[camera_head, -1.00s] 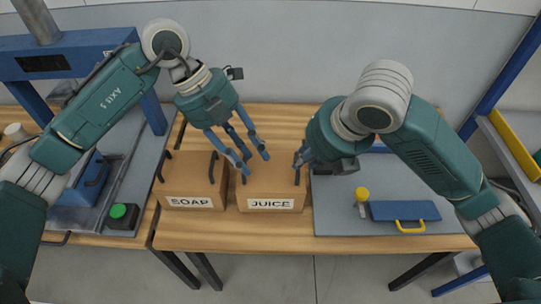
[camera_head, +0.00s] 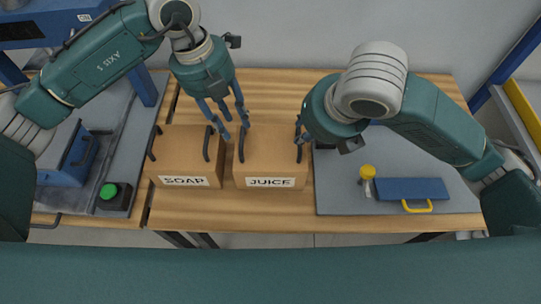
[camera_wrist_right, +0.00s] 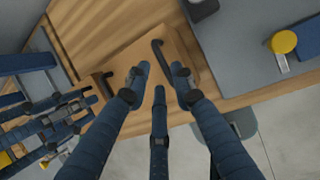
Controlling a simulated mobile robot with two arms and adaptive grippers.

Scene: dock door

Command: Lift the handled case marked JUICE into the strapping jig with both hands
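The JUICE case (camera_head: 270,170) is a brown box on the wooden table, with a dark handle at its left (camera_head: 241,146) and right (camera_head: 299,150) sides. My left gripper (camera_head: 229,124) is open, its fingers spread above and behind the left handle, apart from it as far as I can tell. My right gripper (camera_head: 299,132) is close to the right handle, mostly hidden by its own arm. In the right wrist view its fingers (camera_wrist_right: 158,82) are spread and empty, with the right handle (camera_wrist_right: 176,62) just beyond them. I cannot tell which fixture is the strapping jig.
The SOAP case (camera_head: 185,168) stands close left of the JUICE case. A grey board (camera_head: 340,195) at right carries a yellow knob (camera_head: 367,172) and a blue plate (camera_head: 412,188) with a yellow handle. A green button (camera_head: 108,191) and blue frame are at left. The front table strip is clear.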

